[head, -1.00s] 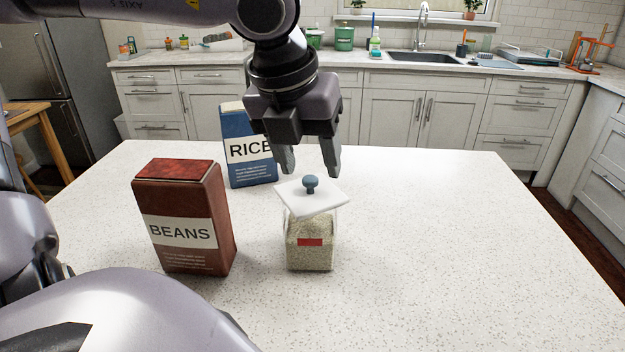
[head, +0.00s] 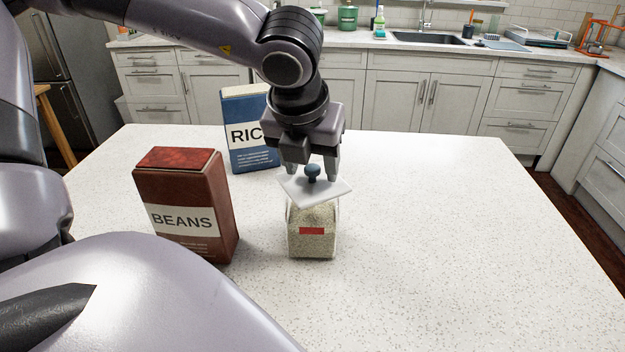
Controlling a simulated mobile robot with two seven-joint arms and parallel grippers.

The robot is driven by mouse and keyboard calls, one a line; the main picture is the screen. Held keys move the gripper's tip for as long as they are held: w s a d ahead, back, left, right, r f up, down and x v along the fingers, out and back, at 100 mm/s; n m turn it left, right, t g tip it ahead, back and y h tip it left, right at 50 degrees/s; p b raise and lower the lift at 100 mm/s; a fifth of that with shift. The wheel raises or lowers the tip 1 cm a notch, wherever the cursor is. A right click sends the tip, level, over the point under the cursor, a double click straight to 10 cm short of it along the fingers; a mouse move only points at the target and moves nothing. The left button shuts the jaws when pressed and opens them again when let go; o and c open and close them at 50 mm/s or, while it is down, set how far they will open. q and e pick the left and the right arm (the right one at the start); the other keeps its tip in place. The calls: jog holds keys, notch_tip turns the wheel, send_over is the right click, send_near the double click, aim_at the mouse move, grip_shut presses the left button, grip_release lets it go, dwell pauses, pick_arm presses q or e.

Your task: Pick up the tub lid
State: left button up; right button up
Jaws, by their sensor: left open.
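My left gripper (head: 311,172) is open and points down just over the lid, with one finger on each side of the knob. The fingers do not appear closed on the knob. My right gripper is not in view.
A red-brown BEANS box (head: 185,205) stands left of the tub. A blue RICE box (head: 248,130) stands behind it, partly covered by my left gripper. The speckled white counter (head: 450,230) is clear to the right. Cabinets and a sink (head: 428,38) are beyond.

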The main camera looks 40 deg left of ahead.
pick_arm(q)
jog(key=shift+c, duration=0.3)
grip_shut()
jog(key=shift+r, duration=0.1)
